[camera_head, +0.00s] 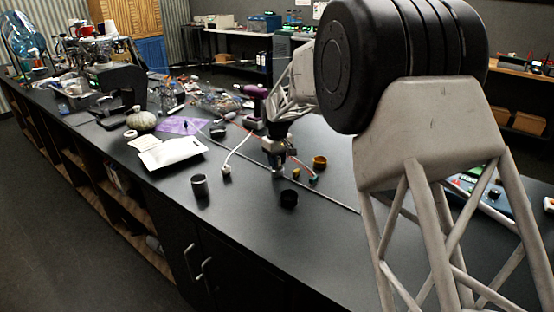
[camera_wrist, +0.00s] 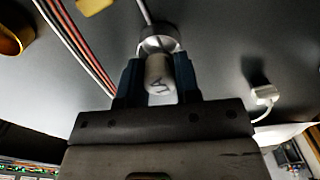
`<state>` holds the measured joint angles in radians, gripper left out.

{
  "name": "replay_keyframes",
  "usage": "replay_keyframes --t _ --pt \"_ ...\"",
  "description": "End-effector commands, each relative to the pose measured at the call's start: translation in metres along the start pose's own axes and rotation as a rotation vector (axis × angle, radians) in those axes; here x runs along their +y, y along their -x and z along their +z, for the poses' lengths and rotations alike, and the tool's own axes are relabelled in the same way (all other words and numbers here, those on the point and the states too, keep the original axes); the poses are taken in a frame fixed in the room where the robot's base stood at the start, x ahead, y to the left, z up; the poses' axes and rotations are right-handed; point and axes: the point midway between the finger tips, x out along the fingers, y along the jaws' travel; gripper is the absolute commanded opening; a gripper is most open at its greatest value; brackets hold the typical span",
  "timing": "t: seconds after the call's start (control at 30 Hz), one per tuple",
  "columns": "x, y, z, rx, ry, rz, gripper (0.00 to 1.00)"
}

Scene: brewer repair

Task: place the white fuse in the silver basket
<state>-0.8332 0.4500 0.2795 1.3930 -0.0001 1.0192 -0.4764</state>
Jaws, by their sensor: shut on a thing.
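My gripper (camera_wrist: 158,80) has its two blue fingers shut on the white fuse (camera_wrist: 158,72), a small white cylinder with dark lettering. Just beyond the fuse in the wrist view is a round silver rim (camera_wrist: 158,40), apparently the silver basket. The fuse overlaps it in the picture, and I cannot tell whether it is inside or above it. In the head view my gripper (camera_head: 274,150) points down over the middle of the bench, with a small silver piece (camera_head: 278,170) right below its fingers. The fuse cannot be made out there.
An orange cup (camera_head: 320,162) is to the right. A white plug (camera_head: 226,170) with its cable lies left of my gripper, and red-and-white wires (camera_wrist: 82,50) run beside it.

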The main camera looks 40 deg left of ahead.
Motion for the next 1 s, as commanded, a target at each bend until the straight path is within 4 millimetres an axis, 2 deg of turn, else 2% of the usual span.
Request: replay_keyframes --t 0.07,0.1,0.3,1.0 --pt "0.0 0.0001 0.0 0.0 0.0 0.0 0.07" --pt "0.0 0.0 0.0 0.0 0.0 0.0 0.32" --pt "0.0 0.0 -0.0001 0.0 0.0 0.0 0.6" --pt "0.0001 0.0029 -0.0002 0.001 0.0 0.0 0.6"
